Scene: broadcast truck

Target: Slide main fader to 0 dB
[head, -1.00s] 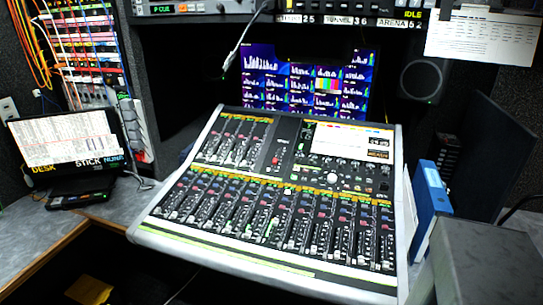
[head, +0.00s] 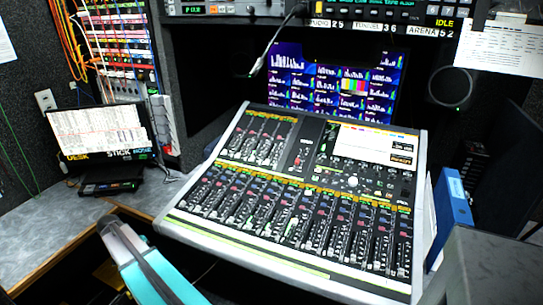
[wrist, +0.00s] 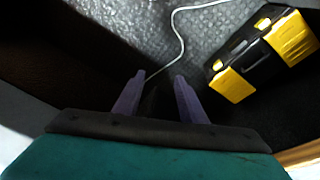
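The mixing console (head: 290,200) stands on the desk, tilted toward me, with rows of faders along its front and a shorter bank at its upper left. I cannot tell which fader is the main one; the markings are too small to read. My arm, with a teal link, shows at the lower left in the head view, left of and below the console's front edge. My gripper (wrist: 160,95) shows in the wrist view with two purple fingers apart and nothing between them. It points down at the floor, away from the console. The head view does not show the fingers.
A black and yellow toolbox (wrist: 262,55) lies on the floor, beside a white cable (wrist: 178,40). A small monitor (head: 103,135) stands left of the console. A blue binder (head: 453,198) stands at its right. A gooseneck microphone (head: 272,42) hangs above the console's back.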

